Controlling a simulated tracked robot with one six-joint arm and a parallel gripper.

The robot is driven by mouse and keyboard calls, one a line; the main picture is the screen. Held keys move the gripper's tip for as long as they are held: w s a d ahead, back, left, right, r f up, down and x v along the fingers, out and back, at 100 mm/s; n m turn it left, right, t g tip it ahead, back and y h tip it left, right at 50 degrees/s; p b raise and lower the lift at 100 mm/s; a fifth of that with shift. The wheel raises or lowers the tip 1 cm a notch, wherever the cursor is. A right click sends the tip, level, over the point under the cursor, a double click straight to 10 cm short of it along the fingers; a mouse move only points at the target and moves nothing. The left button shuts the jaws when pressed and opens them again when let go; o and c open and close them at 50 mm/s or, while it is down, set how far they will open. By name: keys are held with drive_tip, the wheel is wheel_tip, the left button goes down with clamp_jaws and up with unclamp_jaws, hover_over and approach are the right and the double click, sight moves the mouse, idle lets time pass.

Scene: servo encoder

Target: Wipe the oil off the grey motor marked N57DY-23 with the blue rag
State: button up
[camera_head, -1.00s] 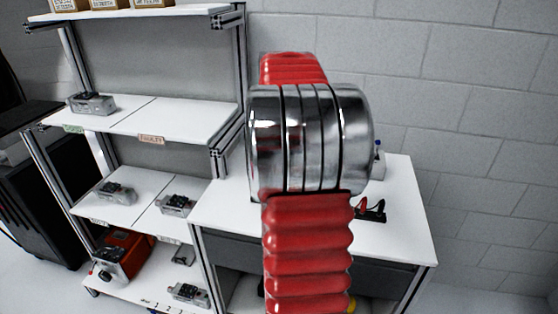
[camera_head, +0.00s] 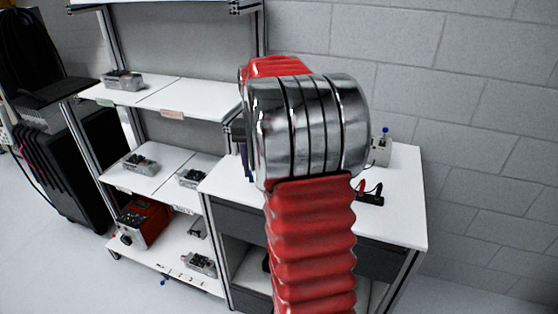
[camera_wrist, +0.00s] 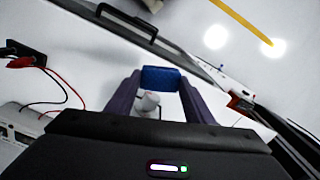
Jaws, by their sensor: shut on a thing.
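My gripper (camera_wrist: 160,84) shows in the wrist view with its two purple fingers closed on the blue rag (camera_wrist: 160,78), a small folded block at the fingertips. In the head view my arm hides most of the gripper, and the rag does not show there. No oil can be made out.
A white workbench (camera_head: 400,200) stands behind my arm, with black and red clips (camera_head: 370,195) on it. The shelf rack (camera_head: 205,97) is at left, with a red box (camera_head: 144,222) low down. A black cabinet (camera_head: 75,165) stands farther left. Floor shows at lower left.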

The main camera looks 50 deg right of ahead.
drive_tip(key=w+a+f+n, duration=0.3)
drive_tip(key=a+f, duration=0.1)
drive_tip(key=a, duration=0.6)
drive_tip(key=w+a+f+n, duration=0.3)
drive_tip(key=a+f, duration=0.2)
drive_tip(key=a, duration=0.6)
drive_tip(key=w+a+f+n, duration=0.3)
drive_tip(key=w+a+f, duration=0.1)
drive_tip(key=a, duration=0.6)
drive_tip(key=shift+a+f, duration=0.2)
drive_tip(key=shift+a, duration=0.05)
drive_tip(key=shift+s, duration=0.2)
